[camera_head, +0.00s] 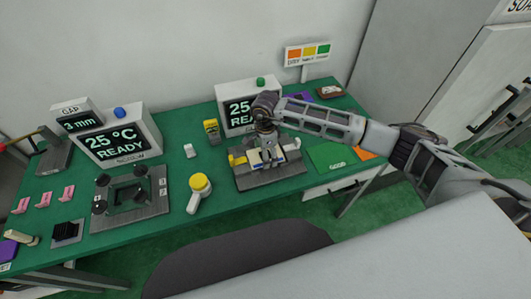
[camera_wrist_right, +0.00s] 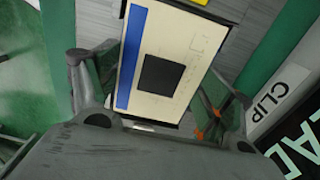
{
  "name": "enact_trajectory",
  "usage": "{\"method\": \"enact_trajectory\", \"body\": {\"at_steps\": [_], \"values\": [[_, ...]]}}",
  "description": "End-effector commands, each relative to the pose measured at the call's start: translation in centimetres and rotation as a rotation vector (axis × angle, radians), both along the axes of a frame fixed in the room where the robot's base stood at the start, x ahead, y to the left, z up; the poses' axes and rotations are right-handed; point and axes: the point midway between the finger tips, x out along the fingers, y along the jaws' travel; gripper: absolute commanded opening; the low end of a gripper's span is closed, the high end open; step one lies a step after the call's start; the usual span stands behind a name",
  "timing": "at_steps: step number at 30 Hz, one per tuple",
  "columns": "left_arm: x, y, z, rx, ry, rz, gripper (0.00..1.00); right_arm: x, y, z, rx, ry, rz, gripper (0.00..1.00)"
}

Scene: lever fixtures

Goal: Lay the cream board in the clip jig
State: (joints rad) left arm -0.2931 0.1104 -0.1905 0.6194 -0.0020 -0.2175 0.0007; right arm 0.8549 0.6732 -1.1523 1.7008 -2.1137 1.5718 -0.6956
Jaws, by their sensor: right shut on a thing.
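The cream board (camera_wrist_right: 177,40) has a blue strip along its left side and a black square in its middle. My right gripper (camera_wrist_right: 160,80) is shut on it, with a finger at either side edge. In the head view the board (camera_head: 256,158) is over the clip jig (camera_head: 272,179), a grey plate with a yellow clip at its left. My right gripper (camera_head: 266,142) points down there and hides part of both. I cannot tell whether the board touches its seat. My left gripper is out of view.
A READY display (camera_head: 235,106) stands close behind the jig; its CLIP label (camera_wrist_right: 282,92) shows in the wrist view. A yellow-topped white tool (camera_head: 199,190) lies left of the jig. A green GOOD mat (camera_head: 331,157) is at its right. Another fixture (camera_head: 130,195) stands farther left.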

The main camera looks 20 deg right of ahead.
Motion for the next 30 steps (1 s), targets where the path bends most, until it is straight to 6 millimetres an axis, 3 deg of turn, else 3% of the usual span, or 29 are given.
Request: {"method": "enact_trajectory", "body": {"at_steps": [11,12,17,30], "values": [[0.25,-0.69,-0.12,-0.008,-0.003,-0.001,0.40,0.02,-0.01,-0.10,0.000,0.000,0.000,0.55],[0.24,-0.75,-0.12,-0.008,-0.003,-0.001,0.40,0.02,-0.01,-0.10,0.000,0.000,0.000,0.81],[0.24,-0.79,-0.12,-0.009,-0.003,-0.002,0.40,0.02,-0.01,-0.10,0.000,0.000,0.000,1.00],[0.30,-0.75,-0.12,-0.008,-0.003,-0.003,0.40,0.01,-0.01,0.01,0.000,0.000,0.000,1.00]]}}
